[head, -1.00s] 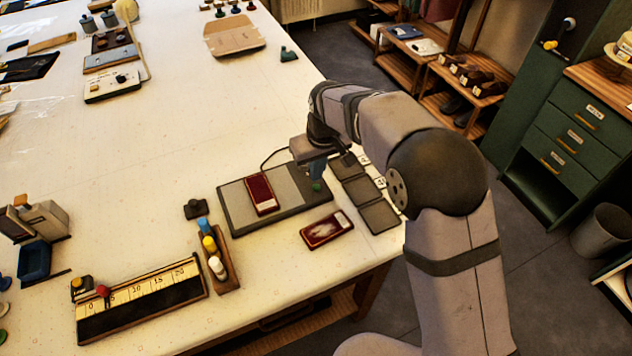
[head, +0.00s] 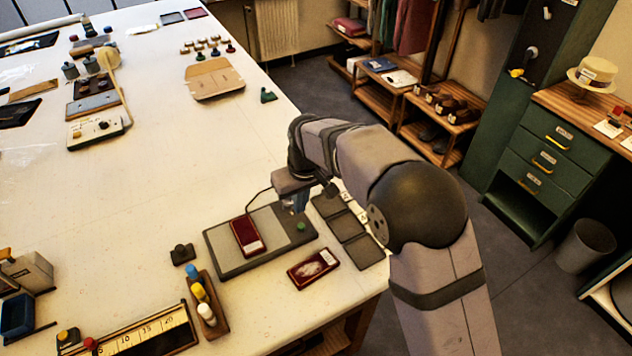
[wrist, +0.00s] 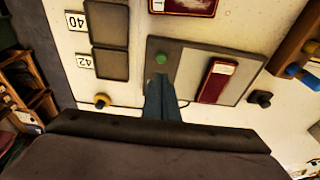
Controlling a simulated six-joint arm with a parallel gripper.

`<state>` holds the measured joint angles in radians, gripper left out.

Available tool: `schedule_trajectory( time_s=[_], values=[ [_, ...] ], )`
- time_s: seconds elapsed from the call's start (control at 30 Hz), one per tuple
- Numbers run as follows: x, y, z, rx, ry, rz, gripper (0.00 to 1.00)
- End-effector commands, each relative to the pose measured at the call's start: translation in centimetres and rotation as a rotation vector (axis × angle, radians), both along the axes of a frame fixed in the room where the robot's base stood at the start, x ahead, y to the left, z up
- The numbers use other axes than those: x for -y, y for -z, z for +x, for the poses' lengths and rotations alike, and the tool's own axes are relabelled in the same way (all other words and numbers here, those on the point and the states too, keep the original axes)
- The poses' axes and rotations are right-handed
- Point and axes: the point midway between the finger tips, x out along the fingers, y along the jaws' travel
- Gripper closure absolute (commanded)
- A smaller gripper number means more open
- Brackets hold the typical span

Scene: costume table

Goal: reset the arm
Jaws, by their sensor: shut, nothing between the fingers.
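My gripper (head: 300,203) is shut and empty, held above the right end of a grey pad device, close to its green button. In the wrist view the shut fingers (wrist: 160,84) point toward the green button (wrist: 161,58); I cannot tell whether they touch it. The grey pad (head: 222,262) carries a dark red case (head: 245,236) with a pale label. A second dark red case (head: 313,267), with a pale smear on its face, lies on the table in front of the pad.
Dark numbered squares (head: 362,252) line the table's right edge. A wooden rack with coloured bottles (head: 215,326) and a ruler board (head: 150,335) are at front left. A tan folder (head: 213,79) lies farther back. The table's middle is clear. Green drawers (head: 545,165) stand right.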

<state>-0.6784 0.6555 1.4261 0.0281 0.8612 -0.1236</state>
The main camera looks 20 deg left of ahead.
Motion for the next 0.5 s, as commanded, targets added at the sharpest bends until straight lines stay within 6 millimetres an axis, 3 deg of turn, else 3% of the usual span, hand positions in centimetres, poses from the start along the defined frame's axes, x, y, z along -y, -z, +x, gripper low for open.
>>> schedule_trajectory(
  time_s=[0.17, 0.27, 0.37, 0.5],
  values=[
    [1.0, -0.2, 0.1, -0.002, 0.017, -0.002, 1.00],
    [3.4, -0.5, 0.2, -0.010, 0.059, -0.009, 1.00],
    [7.3, -1.0, 0.0, -0.023, 0.129, -0.018, 1.00],
    [14.7, -1.5, -1.7, -0.052, 0.265, -0.035, 1.00]
  ],
)
